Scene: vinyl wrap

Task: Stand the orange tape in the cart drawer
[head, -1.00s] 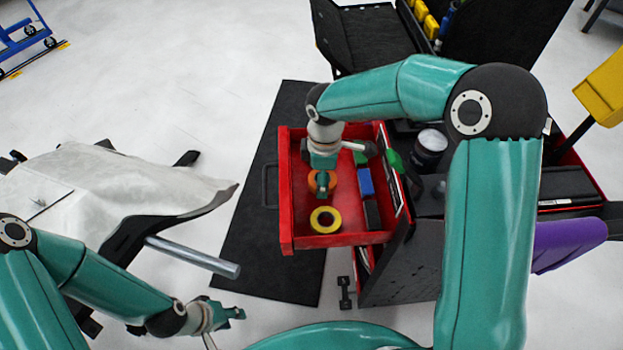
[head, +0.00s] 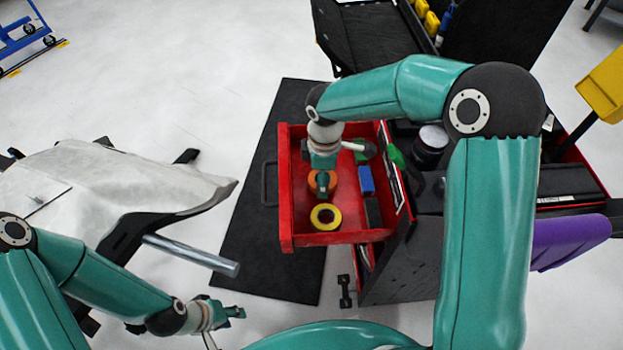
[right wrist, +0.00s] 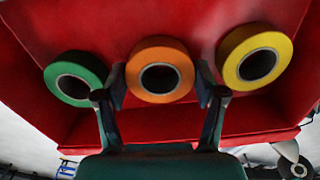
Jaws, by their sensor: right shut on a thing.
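The red drawer (head: 308,238) of the cart is pulled out. The orange tape (head: 322,181) is inside it, partly hidden under my right gripper (head: 322,188). In the right wrist view the orange tape (right wrist: 160,70) shows its ring face to the camera, between the two fingers of my right gripper (right wrist: 160,90), which is shut on it. I cannot tell whether the tape touches the drawer floor. My left gripper (head: 238,312) is far from the drawer, at the lower left over the floor; its finger gap is unclear.
A yellow tape (head: 325,217) lies in the drawer near the orange one. A green tape (right wrist: 76,78) is on the other side in the right wrist view. A blue item (head: 366,180) stands by the drawer's right side. A covered panel (head: 110,185) is at left.

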